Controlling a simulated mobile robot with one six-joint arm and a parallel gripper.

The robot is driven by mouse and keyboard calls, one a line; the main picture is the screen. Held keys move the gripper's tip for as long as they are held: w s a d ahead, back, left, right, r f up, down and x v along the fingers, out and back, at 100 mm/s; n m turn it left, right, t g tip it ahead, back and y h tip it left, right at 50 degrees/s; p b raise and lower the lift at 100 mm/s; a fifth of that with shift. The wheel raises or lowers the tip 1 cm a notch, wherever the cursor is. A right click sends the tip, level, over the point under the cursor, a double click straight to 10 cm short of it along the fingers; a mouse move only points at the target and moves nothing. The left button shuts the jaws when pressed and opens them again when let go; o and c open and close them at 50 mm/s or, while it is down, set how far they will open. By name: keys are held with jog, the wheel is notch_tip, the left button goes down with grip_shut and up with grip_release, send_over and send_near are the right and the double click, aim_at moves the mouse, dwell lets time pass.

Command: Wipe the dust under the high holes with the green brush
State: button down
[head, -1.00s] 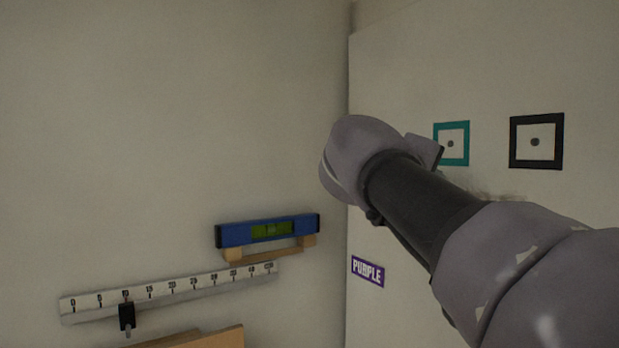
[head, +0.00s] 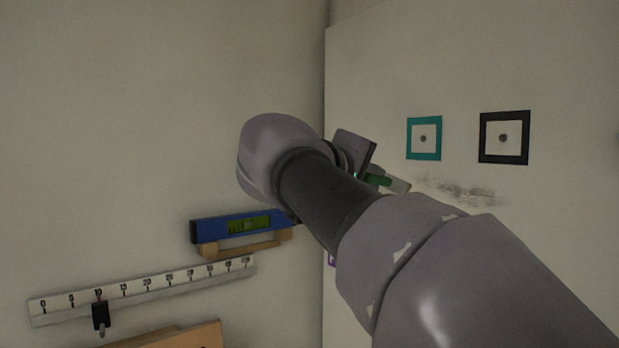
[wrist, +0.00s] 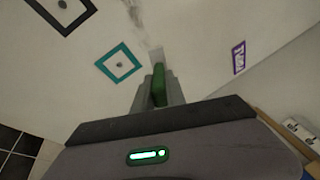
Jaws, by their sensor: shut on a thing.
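My gripper (wrist: 159,84) is shut on the green brush (wrist: 157,88), whose pale tip points to the wall in the wrist view. In the head view the green brush (head: 377,181) shows just past my arm, and much of my gripper is hidden. The dust (head: 460,190) is a dark smudge on the right wall, below the teal-framed hole (head: 424,138) and the black-framed hole (head: 504,137). The brush is left of the dust in the head view. Dust (wrist: 136,14) also shows at the top of the wrist view. I cannot tell whether the brush touches the wall.
A blue level (head: 238,227) rests on a wooden bracket on the left wall. Below it is a white ruler rail (head: 140,290) with a black slider (head: 101,316). A purple sign (wrist: 238,58) is on the right wall. The wall around the dust is clear.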

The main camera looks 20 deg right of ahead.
jog(key=shift+s+a, duration=0.25)
jog(key=shift+a, duration=0.2)
jog(key=a, duration=0.1)
jog(key=s+a, duration=0.1)
jog(key=a, duration=0.1)
jog(key=shift+d, duration=0.2)
dwell(0.3)
